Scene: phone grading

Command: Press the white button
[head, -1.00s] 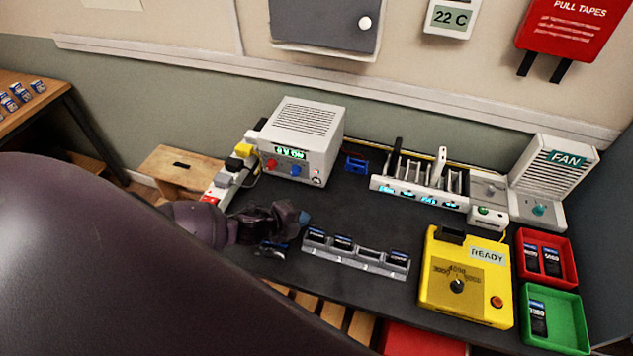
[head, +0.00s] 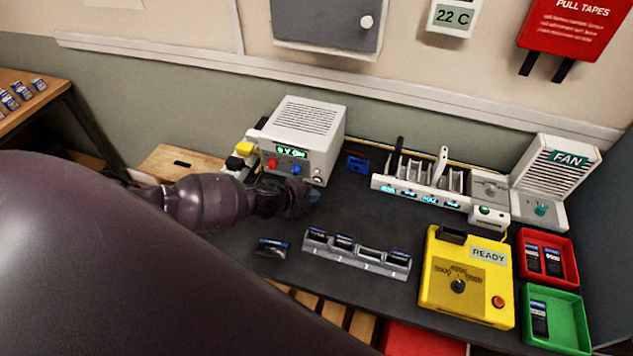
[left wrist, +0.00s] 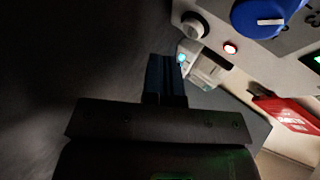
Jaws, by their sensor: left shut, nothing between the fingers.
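The white button (left wrist: 193,27) is a round, pale knob on the front panel of the grey bench supply (head: 309,125). In the head view, my left gripper (head: 314,197) is in front of the supply's lower right corner, close to the button. In the left wrist view, its dark blue fingertips (left wrist: 166,72) are shut and empty, with a gap in the picture between them and the button. My right gripper is not in view.
A silver rack of dark modules (head: 357,255) and a loose module (head: 272,248) lie nearby on the black mat. A small blue item (head: 357,163), a slotted rack (head: 420,194) and a yellow tester (head: 465,280) stand further right. Red (head: 572,277) and green (head: 576,339) trays are at far right.

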